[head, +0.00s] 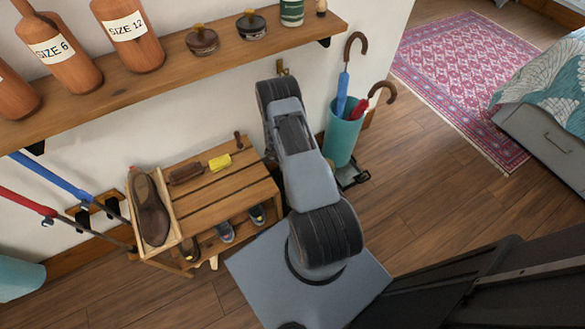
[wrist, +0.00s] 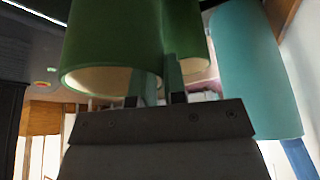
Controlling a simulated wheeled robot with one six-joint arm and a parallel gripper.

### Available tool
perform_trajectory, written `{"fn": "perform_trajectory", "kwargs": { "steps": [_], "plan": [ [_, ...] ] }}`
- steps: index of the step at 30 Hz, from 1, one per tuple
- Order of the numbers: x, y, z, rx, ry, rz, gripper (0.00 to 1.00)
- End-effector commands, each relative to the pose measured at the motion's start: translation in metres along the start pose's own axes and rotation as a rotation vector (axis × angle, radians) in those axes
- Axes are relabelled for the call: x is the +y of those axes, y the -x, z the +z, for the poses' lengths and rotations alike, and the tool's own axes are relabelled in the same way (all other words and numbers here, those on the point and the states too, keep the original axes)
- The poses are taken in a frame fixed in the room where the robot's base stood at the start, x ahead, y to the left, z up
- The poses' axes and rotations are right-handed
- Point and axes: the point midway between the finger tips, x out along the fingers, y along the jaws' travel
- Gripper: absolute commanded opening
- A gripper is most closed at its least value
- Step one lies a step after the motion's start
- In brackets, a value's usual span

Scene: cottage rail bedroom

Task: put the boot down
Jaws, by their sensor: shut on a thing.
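The boot (wrist: 110,40) is green with a pale lining and fills the upper left of the wrist view, its open top edge facing the camera. A second green tube-shaped part (wrist: 192,35) shows beside it; I cannot tell if it belongs to the same boot. My gripper (wrist: 163,82) is shut on the boot, its fingers at the boot's top edge. The boot's foot end is out of sight. In the head view my arm hides the gripper and the boot.
A teal umbrella stand (head: 342,139) holds umbrellas beside my arm; it is close in the wrist view (wrist: 258,75). A dark low item (head: 352,176) lies at its foot. A slatted shoe bench (head: 210,203) bears a brown shoe (head: 150,212). A shelf (head: 185,62) is above. Floor right is clear.

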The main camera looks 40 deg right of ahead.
Motion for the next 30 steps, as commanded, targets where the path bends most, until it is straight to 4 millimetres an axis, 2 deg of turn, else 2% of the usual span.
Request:
{"fn": "perform_trajectory", "kwargs": {
  "steps": [18,30],
  "plan": [
    [-0.001,-0.050,0.022,0.000,0.002,-0.003,0.00],
    [-0.001,-0.057,0.024,0.000,0.002,-0.003,0.00]
  ]
}}
